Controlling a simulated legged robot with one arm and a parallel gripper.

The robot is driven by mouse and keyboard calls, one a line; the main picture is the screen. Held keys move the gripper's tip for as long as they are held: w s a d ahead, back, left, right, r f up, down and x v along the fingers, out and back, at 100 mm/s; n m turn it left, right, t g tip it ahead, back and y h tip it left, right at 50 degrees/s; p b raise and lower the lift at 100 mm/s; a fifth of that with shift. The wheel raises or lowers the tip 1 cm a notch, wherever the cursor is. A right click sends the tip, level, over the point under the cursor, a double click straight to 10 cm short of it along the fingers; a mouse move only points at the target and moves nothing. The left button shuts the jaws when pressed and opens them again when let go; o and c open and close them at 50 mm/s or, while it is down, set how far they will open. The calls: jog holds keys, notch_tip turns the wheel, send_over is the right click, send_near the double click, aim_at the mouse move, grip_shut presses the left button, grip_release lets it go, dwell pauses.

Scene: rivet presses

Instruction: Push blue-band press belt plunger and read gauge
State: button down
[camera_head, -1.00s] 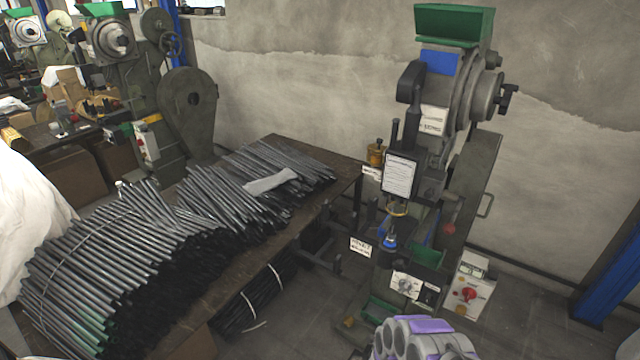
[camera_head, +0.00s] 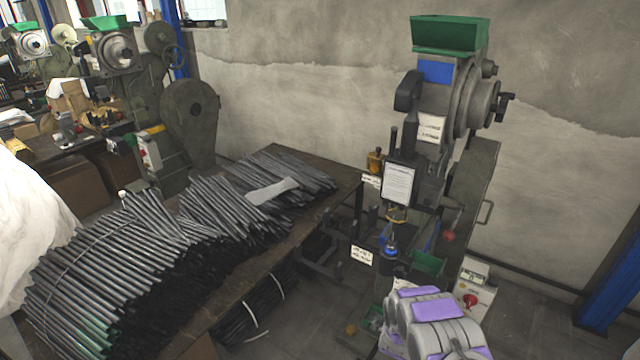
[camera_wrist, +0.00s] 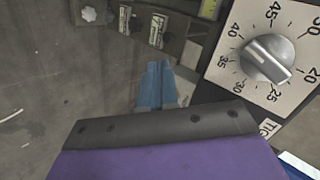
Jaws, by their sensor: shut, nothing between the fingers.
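The press with the blue panel (camera_head: 436,71) stands at the right in the head view, under a green hopper. A blue-ringed part (camera_head: 389,250) shows low in its working area; I cannot tell whether it is the belt plunger. In the wrist view, a round numbered dial (camera_wrist: 266,58) with a grey knob fills the upper right, its scale partly cut off. My gripper (camera_wrist: 160,125), purple with a dark edge, is shut and empty, in front of the press's lower part. In the head view my purple and grey arm covers part of the press's lower front.
A table (camera_head: 325,200) bears bundles of dark rods (camera_head: 110,260) left of the press. A control box (camera_head: 472,292) with a red knob stands at the press's lower right. A second press (camera_head: 190,110) is at the back left. A blue post (camera_head: 612,285) is at the right edge.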

jog(key=s+a+r+n+g+y, duration=0.1)
jog(key=s+a+r+n+g, duration=0.2)
jog(key=r, duration=0.9)
jog(key=s+a+r+n+y, duration=0.1)
jog(key=s+r+n, duration=0.25)
jog(key=r, duration=0.75)
jog(key=s+a+r+n+g+y, duration=0.25)
jog(key=s+a+r+n, duration=0.35)
jog(key=s+r, duration=0.7)
jog(key=s+a+r+n+g, duration=0.1)
jog(key=s+a+r+n, duration=0.1)
jog(key=s, duration=0.8)
jog(key=s+a+r+n+g, duration=0.2)
jog(key=s+r+n, duration=0.1)
jog(key=s, duration=0.7)
jog(key=s+a+r+n+g, duration=0.2)
jog(key=s+r, duration=0.2)
jog(key=s, duration=0.6)
jog(key=shift+r+n, duration=0.2)
jog(key=shift+n, duration=0.15)
jog(key=shift+s, duration=0.1)
